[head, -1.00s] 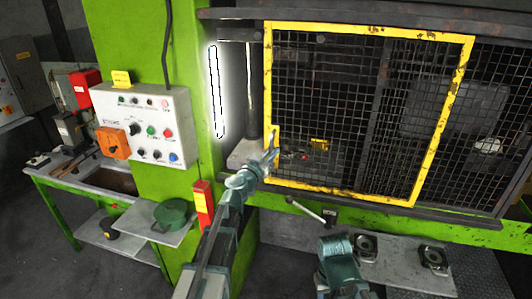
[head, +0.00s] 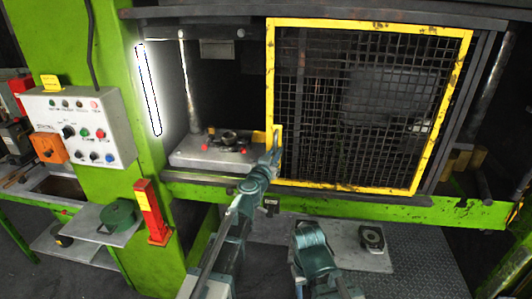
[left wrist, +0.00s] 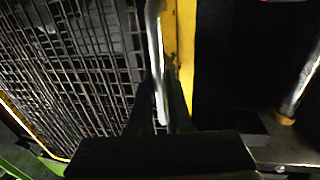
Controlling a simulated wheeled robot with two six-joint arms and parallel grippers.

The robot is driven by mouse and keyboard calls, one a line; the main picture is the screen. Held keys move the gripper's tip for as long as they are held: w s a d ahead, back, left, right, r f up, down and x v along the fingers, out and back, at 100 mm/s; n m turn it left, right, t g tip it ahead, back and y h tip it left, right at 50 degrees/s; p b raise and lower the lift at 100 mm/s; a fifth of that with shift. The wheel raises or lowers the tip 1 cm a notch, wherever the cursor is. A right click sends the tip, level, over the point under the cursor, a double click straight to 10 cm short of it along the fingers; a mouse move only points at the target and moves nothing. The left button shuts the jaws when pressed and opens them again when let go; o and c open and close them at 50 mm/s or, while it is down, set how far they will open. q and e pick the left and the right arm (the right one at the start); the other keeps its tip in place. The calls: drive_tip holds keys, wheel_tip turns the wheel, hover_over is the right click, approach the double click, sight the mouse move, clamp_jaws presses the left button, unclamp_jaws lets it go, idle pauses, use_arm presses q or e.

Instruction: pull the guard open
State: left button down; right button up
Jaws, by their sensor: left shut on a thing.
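The guard (head: 470,60) is a yellow-framed black mesh panel across the right part of the press front in the head view. Its left edge carries a yellow handle plate, where my left gripper (head: 273,148) is shut on the guard's handle. In the left wrist view, a pale handle bar (left wrist: 155,45) runs down between my left fingers (left wrist: 160,108), beside the guard's yellow edge (left wrist: 186,45). The press opening left of the guard is uncovered. My right arm shows low in the head view, but its gripper does not.
A grey bed plate (head: 205,158) with a dark die (head: 232,140) and red knobs lies in the opening.

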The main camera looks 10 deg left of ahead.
use_arm(q)
drive_tip(key=shift+d, duration=0.25)
drive_tip(key=c, duration=0.8)
unclamp_jaws()
drive_tip(key=shift+c, duration=0.2)
drive_tip(key=shift+s, duration=0.1)
